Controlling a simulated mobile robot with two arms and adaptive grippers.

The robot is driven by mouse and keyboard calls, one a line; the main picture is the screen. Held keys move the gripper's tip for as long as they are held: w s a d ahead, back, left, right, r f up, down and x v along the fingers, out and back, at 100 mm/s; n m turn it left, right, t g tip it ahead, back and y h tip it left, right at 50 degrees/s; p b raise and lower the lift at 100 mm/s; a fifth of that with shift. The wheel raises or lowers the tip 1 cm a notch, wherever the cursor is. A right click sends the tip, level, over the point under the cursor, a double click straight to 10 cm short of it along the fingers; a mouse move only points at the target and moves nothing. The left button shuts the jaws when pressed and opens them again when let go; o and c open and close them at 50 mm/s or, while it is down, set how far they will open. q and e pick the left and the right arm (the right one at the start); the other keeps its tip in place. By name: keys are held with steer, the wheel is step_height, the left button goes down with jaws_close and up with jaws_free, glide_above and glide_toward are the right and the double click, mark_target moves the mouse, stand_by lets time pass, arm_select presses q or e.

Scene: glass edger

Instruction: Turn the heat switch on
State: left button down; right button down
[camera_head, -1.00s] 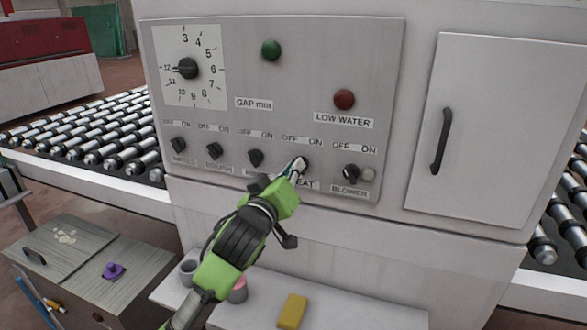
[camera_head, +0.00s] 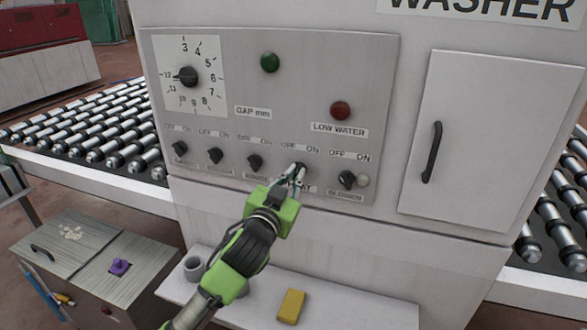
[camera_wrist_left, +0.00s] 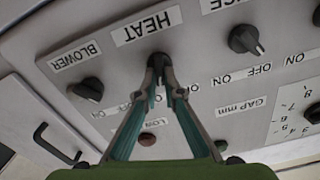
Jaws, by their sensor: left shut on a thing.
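The heat switch is a small black rotary knob on the grey control panel, above its HEAT label and below OFF and ON marks. Its top shows in the head view (camera_head: 301,166), and it also shows in the left wrist view (camera_wrist_left: 158,60) beside the HEAT label (camera_wrist_left: 148,25). My left gripper (camera_head: 296,178) has its fingertips on either side of this knob and is shut on it; it also shows in the left wrist view (camera_wrist_left: 159,75). The fingers hide part of the knob, so its pointing direction is unclear. My right gripper is not in view.
The blower knob (camera_head: 347,180) is close on the right and the rinse knob (camera_head: 255,163) on the left. A red lamp (camera_head: 340,110) and green lamp (camera_head: 270,62) sit above. Below, a ledge holds a yellow sponge (camera_head: 291,306) and a grey cup (camera_head: 193,268).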

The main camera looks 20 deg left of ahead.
arm_select(q)
steer(key=shift+d+f+m+p, duration=0.1)
steer(key=shift+m+p, duration=0.75)
steer(key=shift+m, duration=1.05)
steer(key=c, duration=2.2)
jaws_free()
steer(key=shift+o, duration=0.2)
steer(key=shift+s, duration=0.1)
steer(key=s, duration=1.2)
steer(key=shift+a, duration=0.2)
steer(key=shift+w, duration=0.1)
